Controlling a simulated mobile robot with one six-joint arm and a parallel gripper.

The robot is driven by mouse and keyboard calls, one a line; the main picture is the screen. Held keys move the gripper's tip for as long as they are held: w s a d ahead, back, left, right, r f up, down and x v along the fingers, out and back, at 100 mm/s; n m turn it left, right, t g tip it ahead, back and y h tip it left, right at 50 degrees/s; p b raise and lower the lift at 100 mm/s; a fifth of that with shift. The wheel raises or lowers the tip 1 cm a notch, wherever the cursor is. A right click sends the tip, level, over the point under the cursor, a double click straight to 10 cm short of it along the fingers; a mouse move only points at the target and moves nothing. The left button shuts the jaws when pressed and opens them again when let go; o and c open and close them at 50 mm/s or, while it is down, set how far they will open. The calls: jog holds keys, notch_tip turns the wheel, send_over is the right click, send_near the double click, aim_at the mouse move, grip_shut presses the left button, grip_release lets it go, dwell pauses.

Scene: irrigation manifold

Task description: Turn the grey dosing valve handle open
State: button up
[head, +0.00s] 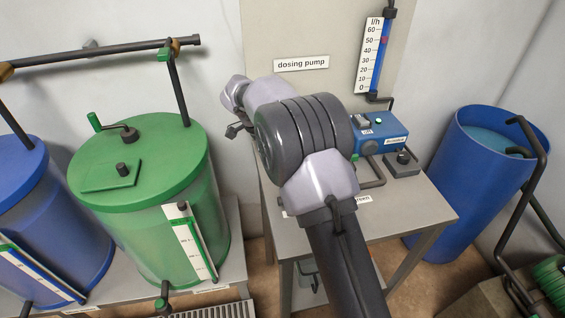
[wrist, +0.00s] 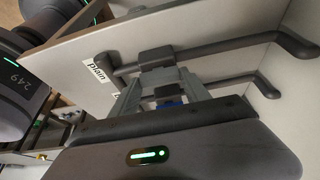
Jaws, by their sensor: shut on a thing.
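In the wrist view, my gripper (wrist: 160,72) has its two light grey fingers closed on a dark grey block-like handle (wrist: 157,55). The handle sits on a dark grey pipe (wrist: 225,47) along a pale panel. A white label (wrist: 97,68) that seems to read "plain" is beside it, so I cannot tell from the writing which valve this is. The inner faces of the fingers and the handle's far side are hidden. In the head view my arm covers the middle of the bench, and neither the gripper tips nor the held handle can be made out.
A blue-and-grey dosing pump (head: 382,135) stands on the bench (head: 425,200) right of my arm. A flow tube (head: 380,50) is on the wall panel. A green tank (head: 140,230) and a blue tank (head: 30,215) stand left, an open blue barrel (head: 460,200) right.

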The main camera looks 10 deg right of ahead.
jog(key=o, duration=1.4)
jog(key=p+v, duration=0.7)
jog(key=v, duration=1)
jog(key=shift+a+r+p, duration=0.15)
jog(key=shift+p, duration=0.15)
jog(key=shift+w, duration=0.1)
jog(key=s+d+r+n+t+y+b, duration=0.15)
jog(key=s+r+n, duration=0.25)
jog(key=s, duration=0.5)
jog(key=s+d+r+n+t+y+b, duration=0.1)
jog(key=s+d+r+n+y+b, duration=0.25)
jog(key=s, duration=0.55)
jog(key=s+f+n+t, duration=0.1)
jog(key=s+f+n, duration=0.1)
jog(key=s, duration=0.3)
jog(key=s+a+f+n+t+y, duration=0.1)
jog(key=s+f+n, duration=0.1)
jog(key=s, duration=0.4)
jog(key=s+f+n+t, duration=0.1)
jog(key=s+f+n, duration=0.1)
jog(key=s, duration=0.3)
jog(key=shift+s+a+f, duration=0.1)
jog(key=shift+s+a, duration=0.1)
jog(key=shift+a, duration=0.15)
